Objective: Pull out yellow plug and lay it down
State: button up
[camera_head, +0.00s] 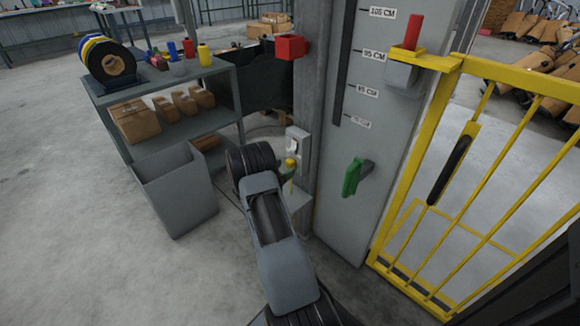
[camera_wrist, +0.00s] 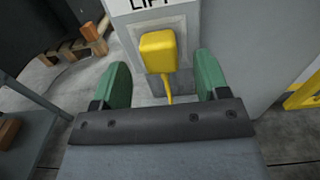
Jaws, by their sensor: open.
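The yellow plug (camera_wrist: 158,52) sits in a grey socket plate on a grey post, below a white label ending in "LIFT", with a yellow cable hanging down from it. In the head view the plug (camera_head: 290,164) shows small, low on the post beside my arm. My gripper (camera_wrist: 157,75) is open, its two green fingers standing to the left and right of the plug. The fingers appear apart from the plug. In the head view the gripper is largely hidden behind my arm.
A grey shelf (camera_head: 165,133) with boxes and spools stands left, a grey bin (camera_head: 174,188) in front of it. A green handle (camera_head: 352,177) projects from the lift column, with a yellow gate (camera_head: 470,190) at right. Floor at left is clear.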

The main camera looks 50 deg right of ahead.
aim_at(288, 166)
jog(key=shift+s+d, duration=0.1)
jog(key=shift+d, duration=1.25)
jog(key=shift+b, duration=0.4)
jog(key=shift+c, duration=0.2)
grip_shut()
dwell(0.4)
jog(key=shift+a, duration=0.2)
jog(key=shift+w+a+p, duration=0.2)
jog(key=shift+a+p, duration=0.3)
jog(key=shift+a, duration=2.3)
jog(key=shift+a, duration=0.1)
